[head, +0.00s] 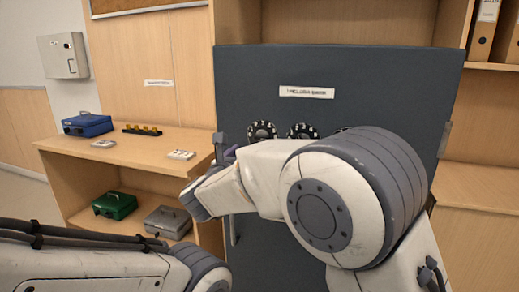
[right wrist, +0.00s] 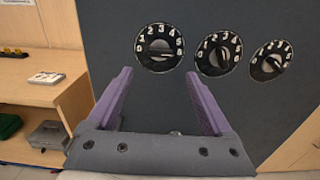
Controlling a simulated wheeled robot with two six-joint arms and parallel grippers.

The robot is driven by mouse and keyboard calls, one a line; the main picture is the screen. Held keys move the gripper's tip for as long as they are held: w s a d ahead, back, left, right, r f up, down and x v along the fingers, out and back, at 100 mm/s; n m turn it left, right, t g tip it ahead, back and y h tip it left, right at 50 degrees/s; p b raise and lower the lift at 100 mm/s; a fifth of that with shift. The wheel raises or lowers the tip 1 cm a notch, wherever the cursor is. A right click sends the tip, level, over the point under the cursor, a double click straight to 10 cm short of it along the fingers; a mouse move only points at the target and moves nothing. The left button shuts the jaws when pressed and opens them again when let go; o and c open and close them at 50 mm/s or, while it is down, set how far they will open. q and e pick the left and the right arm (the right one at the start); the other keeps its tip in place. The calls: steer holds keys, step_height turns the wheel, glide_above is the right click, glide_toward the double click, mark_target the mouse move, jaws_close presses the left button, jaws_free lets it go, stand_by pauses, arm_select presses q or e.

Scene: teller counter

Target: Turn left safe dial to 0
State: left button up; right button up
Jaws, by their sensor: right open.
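The dark grey safe (head: 340,75) stands ahead with a row of three black dials with white numerals. The left safe dial (head: 262,131) shows just above my right arm in the head view. In the right wrist view the left safe dial (right wrist: 159,47) is at upper centre; its knob bar lies roughly level, and the numeral it points to is unclear. The middle dial (right wrist: 218,53) and right dial (right wrist: 271,60) sit to its right. My right gripper (right wrist: 158,73) is open and empty, its purple fingers just below the left dial in the picture. My left gripper is out of view.
A wooden shelf unit (head: 130,152) stands left of the safe, with a blue cash box (head: 87,125) on top and green (head: 114,205) and grey (head: 168,222) boxes below. A handle is partly visible low on the safe. My right arm hides much of the safe's front.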

mark_target(262, 138)
steer(key=p+x, duration=0.1)
steer(key=x, duration=0.9)
jaws_close()
